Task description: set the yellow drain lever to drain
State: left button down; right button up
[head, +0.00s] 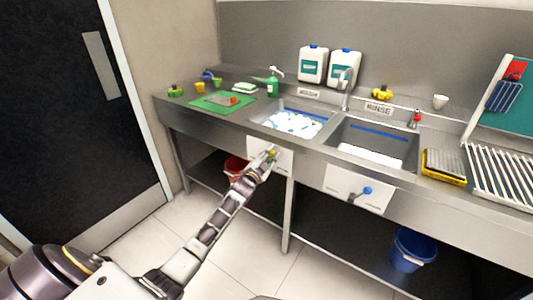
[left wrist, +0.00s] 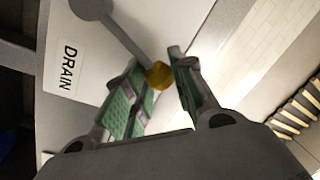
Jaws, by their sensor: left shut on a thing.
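The yellow drain lever shows in the left wrist view as a grey rod with a yellow knob (left wrist: 159,75) at its end. The rod runs from a round grey pivot (left wrist: 91,7) on a white panel. A DRAIN label (left wrist: 67,68) is on the panel, to the left of the rod. My left gripper (left wrist: 158,82) has its green-padded fingers on either side of the knob and is shut on it. In the head view, my left gripper (head: 268,154) is at the white panel below the wash sink, hiding most of the lever. My right gripper is out of view.
The wash sink (head: 262,118) holds foamy water. To its right are the rinse sink (head: 334,143) and a second panel with a blue-knobbed lever (head: 367,190). A red bucket (head: 232,167) stands under the counter behind my arm, and a blue bucket (head: 409,252) at the right.

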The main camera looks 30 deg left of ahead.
pick_arm(q)
jog(key=shift+d+f+m, duration=0.35)
jog(key=shift+d+m, duration=0.2)
jog(key=shift+m, duration=0.35)
jog(key=c, duration=1.2)
grip_release()
jog(key=shift+o, duration=0.2)
jog(key=s+f, duration=0.1)
jog(key=s, duration=1.1)
jog(key=shift+f, duration=0.25)
